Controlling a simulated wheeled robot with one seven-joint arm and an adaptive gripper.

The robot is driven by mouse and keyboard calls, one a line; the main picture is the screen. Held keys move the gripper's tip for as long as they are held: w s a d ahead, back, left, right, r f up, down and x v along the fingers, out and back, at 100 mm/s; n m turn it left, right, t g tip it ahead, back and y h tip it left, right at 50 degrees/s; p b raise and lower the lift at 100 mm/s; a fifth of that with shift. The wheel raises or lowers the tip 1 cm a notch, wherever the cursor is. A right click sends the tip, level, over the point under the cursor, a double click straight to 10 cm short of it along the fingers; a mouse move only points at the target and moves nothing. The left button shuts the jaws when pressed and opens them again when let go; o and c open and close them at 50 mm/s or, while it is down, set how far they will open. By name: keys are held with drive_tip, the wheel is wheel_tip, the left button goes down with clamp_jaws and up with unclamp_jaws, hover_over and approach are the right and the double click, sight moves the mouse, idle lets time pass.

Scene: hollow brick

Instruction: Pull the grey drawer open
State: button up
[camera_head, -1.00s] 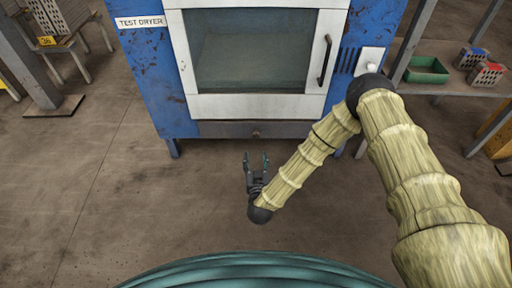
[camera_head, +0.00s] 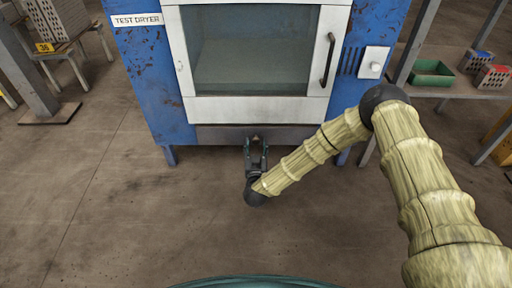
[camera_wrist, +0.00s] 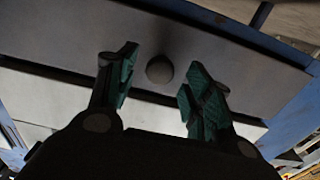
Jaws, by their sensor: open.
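The grey drawer (camera_head: 212,134) is a low panel under the white door of the blue dryer, and it looks shut. Its round knob (camera_wrist: 159,69) shows in the wrist view between my two fingers, near their tips. My gripper (camera_head: 256,142) is in front of the drawer, with its fingers pointing at it. In the wrist view my gripper (camera_wrist: 160,80) is open, with one teal-padded finger on each side of the knob and a gap to both. In the head view the fingers partly cover the knob.
The blue dryer (camera_head: 149,85) has a white door (camera_head: 250,108) with a dark handle (camera_head: 328,60) above the drawer. A shelf at right holds a green tray (camera_head: 432,80) and perforated bricks (camera_head: 492,77). The floor in front is clear.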

drive_tip(key=shift+w, duration=0.85)
clamp_jaws()
drive_tip(key=shift+s+a, duration=0.1)
drive_tip(key=shift+s, duration=0.05)
